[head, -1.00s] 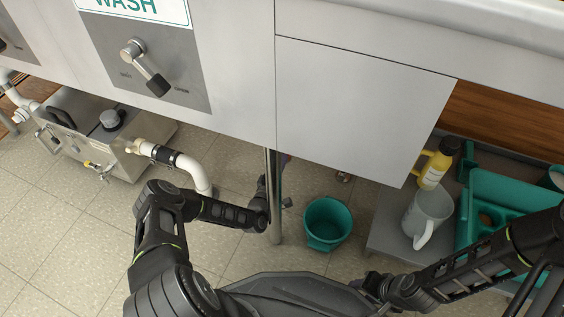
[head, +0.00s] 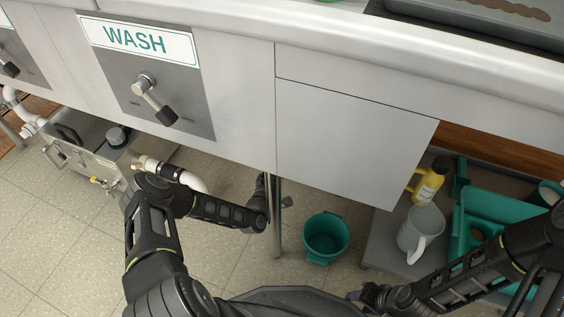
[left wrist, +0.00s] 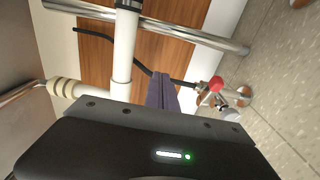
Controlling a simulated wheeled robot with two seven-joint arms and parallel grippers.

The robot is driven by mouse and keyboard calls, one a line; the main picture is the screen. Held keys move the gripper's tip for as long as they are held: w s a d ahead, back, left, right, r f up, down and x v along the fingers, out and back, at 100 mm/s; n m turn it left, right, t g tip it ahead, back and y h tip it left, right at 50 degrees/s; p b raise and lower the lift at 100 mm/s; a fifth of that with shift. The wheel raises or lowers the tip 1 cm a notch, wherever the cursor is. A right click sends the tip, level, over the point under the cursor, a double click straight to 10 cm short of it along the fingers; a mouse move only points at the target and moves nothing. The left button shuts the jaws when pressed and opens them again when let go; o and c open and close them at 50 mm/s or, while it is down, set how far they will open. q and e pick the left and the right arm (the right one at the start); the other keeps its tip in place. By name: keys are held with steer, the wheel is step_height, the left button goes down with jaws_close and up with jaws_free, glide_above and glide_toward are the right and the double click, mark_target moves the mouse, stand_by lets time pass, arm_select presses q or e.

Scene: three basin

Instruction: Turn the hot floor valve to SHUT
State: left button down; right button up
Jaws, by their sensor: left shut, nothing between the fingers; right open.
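In the left wrist view, a small valve with a red handle (left wrist: 216,84) sits low by the floor, at the end of a dark hose. It is probably the hot floor valve; no label is readable. A grey-white knob (left wrist: 231,115) is close beside it. My left gripper (left wrist: 163,92) is shut and empty, its fingers apart from the red handle in the picture. In the head view my left arm reaches under the basin, and its gripper is partly hidden behind a metal leg; the valve does not show there. My right gripper (head: 368,297) is open at the bottom, away from the valve.
A metal leg (head: 274,220) stands by my left forearm. A green bucket (head: 326,238) is on the floor to its right. A shelf at right holds a white jug (head: 420,232), a yellow bottle (head: 428,182) and a green caddy (head: 500,195). A steel box (head: 85,145) stands at left.

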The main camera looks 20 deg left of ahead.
arm_select(q)
steer(key=c, duration=1.9)
jaws_free()
steer(key=shift+s+f, duration=0.1)
steer(key=shift+f, duration=0.25)
steer(key=shift+c, duration=0.2)
steer(key=o, duration=0.6)
steer(key=s+a+f+m+h, duration=0.1)
steer(key=f+h, duration=0.1)
steer(key=f, duration=0.1)
steer(key=s+a+f+m+h+b, duration=0.1)
steer(key=f+h, duration=0.1)
steer(key=f, duration=0.1)
steer(key=s+a+f+m+h+b, duration=0.1)
steer(key=s+f+h, duration=0.1)
steer(key=f, duration=0.1)
steer(key=shift+f+m+g, duration=0.2)
steer(key=shift+m+g, duration=0.2)
steer(key=b+x, duration=0.3)
steer(key=x, duration=0.4)
steer(key=shift+w+d, duration=0.1)
steer(key=shift+w, duration=0.25)
steer(key=shift+c, duration=0.2)
